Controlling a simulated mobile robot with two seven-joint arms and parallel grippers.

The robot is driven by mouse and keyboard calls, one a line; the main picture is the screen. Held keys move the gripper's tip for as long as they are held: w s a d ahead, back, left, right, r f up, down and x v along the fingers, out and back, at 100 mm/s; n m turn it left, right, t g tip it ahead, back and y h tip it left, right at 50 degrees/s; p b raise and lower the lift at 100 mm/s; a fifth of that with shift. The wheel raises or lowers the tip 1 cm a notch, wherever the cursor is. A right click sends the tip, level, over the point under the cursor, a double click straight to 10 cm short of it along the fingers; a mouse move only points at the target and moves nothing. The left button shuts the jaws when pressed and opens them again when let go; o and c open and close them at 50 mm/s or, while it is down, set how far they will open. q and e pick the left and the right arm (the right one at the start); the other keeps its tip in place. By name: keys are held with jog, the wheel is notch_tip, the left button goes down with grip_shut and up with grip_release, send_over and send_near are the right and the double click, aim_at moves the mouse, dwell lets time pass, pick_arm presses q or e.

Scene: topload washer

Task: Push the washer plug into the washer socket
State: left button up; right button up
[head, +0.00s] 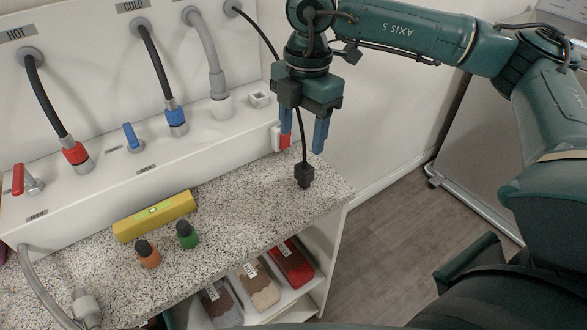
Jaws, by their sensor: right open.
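The washer plug (304,175) is a black block on a black cable, at the right end of the speckled countertop. I cannot tell whether it rests on the counter or hangs just above it. Its cable runs from a round wall fitting (232,6) behind my right gripper and down to the plug. My right gripper (303,132) points down above the plug with its blue fingers apart. The cable shows between the fingers, not gripped. A small white square fitting (259,97) on the white ledge looks like the washer socket. My left gripper is not in view.
Hot hose (45,95), cold hose (156,65) and grey hose (205,45) rise from the ledge.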

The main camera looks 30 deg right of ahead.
aim_at(304, 166)
jog(key=shift+m+h, duration=0.4)
jog(key=shift+m, duration=0.1)
jog(key=f, duration=0.2)
jog(key=d+f, duration=0.1)
jog(key=f, duration=0.3)
jog(key=shift+w+d, duration=0.15)
jog(key=shift+d, duration=0.15)
jog(key=shift+w+a+f+p, duration=0.1)
jog(key=shift+w+f+p, duration=0.1)
jog(key=shift+f, duration=1.35)
jog(key=shift+w+a+f+p, duration=0.1)
jog(key=shift+f+p, duration=0.05)
jog(key=shift+f, duration=1.4)
jog(key=c, duration=1.1)
